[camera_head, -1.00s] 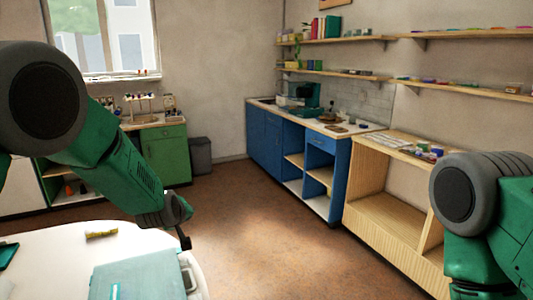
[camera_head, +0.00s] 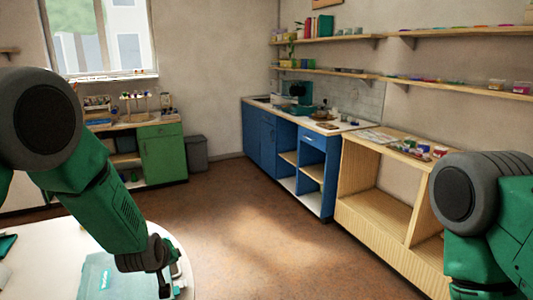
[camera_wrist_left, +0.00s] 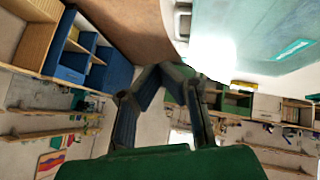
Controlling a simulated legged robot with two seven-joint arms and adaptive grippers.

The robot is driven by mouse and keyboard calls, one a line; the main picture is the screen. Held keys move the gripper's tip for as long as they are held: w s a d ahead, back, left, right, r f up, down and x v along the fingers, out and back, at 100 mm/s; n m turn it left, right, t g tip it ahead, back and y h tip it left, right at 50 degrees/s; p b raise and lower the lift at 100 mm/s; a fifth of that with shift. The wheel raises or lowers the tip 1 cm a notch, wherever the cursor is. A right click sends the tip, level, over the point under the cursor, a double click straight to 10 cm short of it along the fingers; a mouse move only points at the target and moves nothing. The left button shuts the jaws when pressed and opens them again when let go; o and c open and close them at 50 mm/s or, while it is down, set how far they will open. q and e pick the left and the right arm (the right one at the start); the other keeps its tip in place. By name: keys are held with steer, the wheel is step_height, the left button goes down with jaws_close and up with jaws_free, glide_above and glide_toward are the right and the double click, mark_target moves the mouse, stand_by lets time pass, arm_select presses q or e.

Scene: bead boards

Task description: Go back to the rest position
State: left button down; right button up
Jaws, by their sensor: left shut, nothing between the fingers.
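My left arm comes in from the left in the head view, and my left gripper (camera_head: 164,284) hangs down at the right side of a white round-edged table. In the left wrist view my left gripper (camera_wrist_left: 172,76) has its fingertips together with nothing between them. A flat teal item (camera_head: 97,277) with a bright label lies on the table next to the gripper; it also shows in the wrist view (camera_wrist_left: 240,32). My right arm shows at the right edge of the head view, but its gripper is out of the picture.
The white table (camera_head: 50,238) is at the lower left. A green cabinet (camera_head: 163,156) and a dark bin (camera_head: 196,153) stand at the back. A blue counter (camera_head: 262,140) and an open wooden cabinet (camera_head: 385,250) line the right wall. The brown floor between is clear.

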arm_select(q)
steer(key=s+a+f+m+g, duration=0.1)
steer(key=s+f, duration=0.3)
steer(key=s, duration=0.3)
steer(key=s+a+f+m+g, duration=0.1)
steer(key=s+f, duration=0.3)
steer(key=s, duration=0.3)
steer(key=s+a+f+m+g, duration=0.1)
steer(key=s+f+g, duration=0.1)
steer(key=s+f, duration=0.3)
steer(key=shift+s+a+f, duration=0.1)
steer(key=shift+s+a, duration=0.1)
steer(key=shift+s, duration=1.4)
steer(key=s, duration=0.3)
steer(key=s+f+m+g, duration=0.1)
steer(key=s, duration=0.3)
steer(key=s+f+g, duration=0.1)
steer(key=s, duration=0.3)
steer(key=shift+a, duration=0.25)
steer(key=s+m+g, duration=0.2)
steer(key=s, duration=1)
step_height(320, 180, down, 8)
steer(key=w+d+m+b, duration=0.1)
steer(key=b, duration=0.9)
steer(key=shift+w+d+f+h, duration=0.2)
steer(key=shift+h, duration=0.1)
steer(key=shift+w, duration=0.1)
